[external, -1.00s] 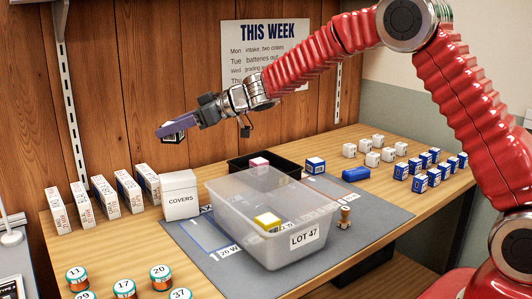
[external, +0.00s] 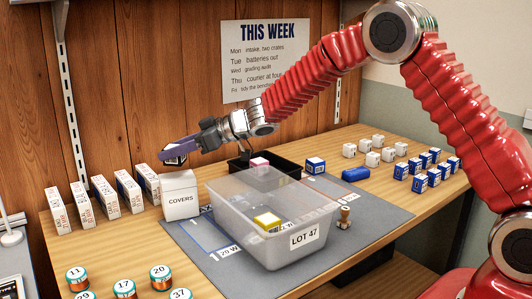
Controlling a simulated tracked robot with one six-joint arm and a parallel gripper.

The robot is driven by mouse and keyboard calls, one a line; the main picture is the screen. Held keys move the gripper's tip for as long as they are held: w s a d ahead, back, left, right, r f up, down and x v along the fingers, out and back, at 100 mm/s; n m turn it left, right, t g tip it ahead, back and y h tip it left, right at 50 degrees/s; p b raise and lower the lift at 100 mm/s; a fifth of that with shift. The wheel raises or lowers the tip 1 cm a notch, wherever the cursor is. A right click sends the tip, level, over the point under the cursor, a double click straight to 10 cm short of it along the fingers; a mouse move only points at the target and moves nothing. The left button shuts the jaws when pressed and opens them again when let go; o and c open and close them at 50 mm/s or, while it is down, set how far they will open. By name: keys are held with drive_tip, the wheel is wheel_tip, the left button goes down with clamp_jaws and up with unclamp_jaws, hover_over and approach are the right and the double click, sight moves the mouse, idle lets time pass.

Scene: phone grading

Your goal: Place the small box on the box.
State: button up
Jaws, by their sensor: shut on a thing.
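My gripper (external: 176,150), with purple fingers, is shut on a small dark box with a white label, the small box (external: 174,161). The fingers hide much of it. It is just above the top of the white box marked COVERS (external: 180,199), towards its left side. I cannot tell whether the small box touches that top.
A row of upright white cartons (external: 104,197) stands close on the left. The clear LOT 47 bin (external: 307,238) with a yellow block is on the grey mat to the right. A black tray (external: 293,163) is behind it. Several small blue and white boxes stand at the right.

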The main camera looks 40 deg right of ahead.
sight(184, 159)
drive_tip(key=shift+f, duration=1.85)
drive_tip(key=shift+f, duration=0.1)
drive_tip(key=o, duration=1.1)
drive_tip(key=shift+c, duration=0.2)
drive_tip(key=v, duration=1.2)
